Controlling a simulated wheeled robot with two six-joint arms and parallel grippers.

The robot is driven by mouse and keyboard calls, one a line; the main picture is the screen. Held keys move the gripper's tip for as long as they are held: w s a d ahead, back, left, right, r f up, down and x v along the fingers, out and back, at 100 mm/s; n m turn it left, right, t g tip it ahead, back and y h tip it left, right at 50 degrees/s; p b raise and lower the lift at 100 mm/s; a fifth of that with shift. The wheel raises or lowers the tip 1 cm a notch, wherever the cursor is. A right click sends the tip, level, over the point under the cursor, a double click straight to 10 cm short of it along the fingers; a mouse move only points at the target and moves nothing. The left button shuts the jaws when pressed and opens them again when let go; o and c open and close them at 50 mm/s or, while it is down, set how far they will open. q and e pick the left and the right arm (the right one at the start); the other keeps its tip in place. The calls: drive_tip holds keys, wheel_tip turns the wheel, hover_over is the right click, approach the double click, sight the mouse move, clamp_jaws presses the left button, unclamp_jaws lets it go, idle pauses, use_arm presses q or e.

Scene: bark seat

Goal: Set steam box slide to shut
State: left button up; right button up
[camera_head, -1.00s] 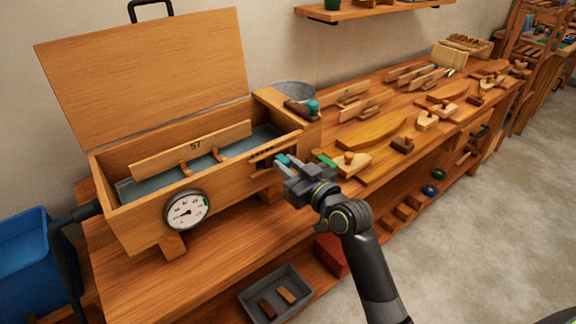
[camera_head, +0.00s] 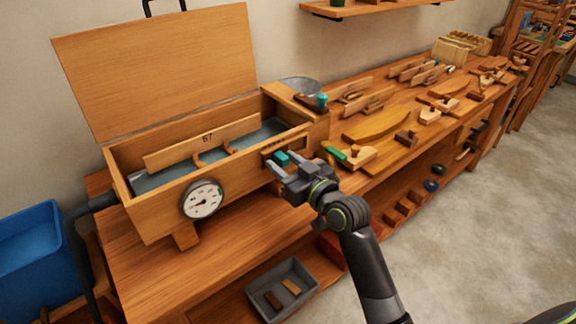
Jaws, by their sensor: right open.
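The wooden steam box (camera_head: 150,213) stands on the left of the bench with its lid (camera_head: 160,75) raised. A round dial (camera_head: 202,199) is on its front. The slide's teal knob (camera_head: 281,159) shows at the left part of a slot in the box front, right of the dial. Dark slot shows to the right of the knob. My right gripper (camera_head: 282,165) is open at the box front, its fingers on either side of the knob. Whether the fingers touch it I cannot tell. My left gripper is out of view.
A teal-knobbed tool (camera_head: 316,102) sits on the box's right end. Wooden pieces and planes cover the bench to the right. A grey tray (camera_head: 258,287) is on the lower shelf; a blue bin (camera_head: 30,240) stands left.

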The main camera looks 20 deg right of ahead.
drive_tip(key=shift+s+d, duration=0.2)
drive_tip(key=shift+s, duration=0.25)
drive_tip(key=b+v, duration=0.2)
drive_tip(key=v, duration=1.4)
drive_tip(key=shift+s, duration=0.3)
drive_tip(key=shift+r, duration=0.1)
drive_tip(key=w+d+f+m+g+h, duration=0.25)
drive_tip(key=d+f, duration=0.25)
drive_tip(key=f, duration=0.8)
drive_tip(key=w+d+f+m+g+h, duration=0.1)
drive_tip(key=d+f+m+g+h, duration=0.2)
drive_tip(key=f, duration=1)
drive_tip(key=s+d+f+g+h, duration=0.15)
drive_tip(key=s+f, duration=0.35)
drive_tip(key=f, duration=0.5)
drive_tip(key=s+d+f+g, duration=0.25)
drive_tip(key=s+f, duration=0.25)
drive_tip(key=f, duration=0.5)
drive_tip(key=s+a+f+g, duration=0.1)
drive_tip(key=s+f+g, duration=0.1)
drive_tip(key=s+f, duration=0.4)
drive_tip(key=s+a+f+g, duration=0.2)
drive_tip(key=s+f, duration=0.3)
drive_tip(key=s, duration=0.8)
drive_tip(key=s+a+f+g, duration=0.2)
drive_tip(key=s+f, duration=0.4)
drive_tip(key=s, duration=0.3)
drive_tip(key=shift+s+f+n, duration=0.35)
drive_tip(key=shift+f+n, duration=0.05)
drive_tip(key=shift+n, duration=0.05)
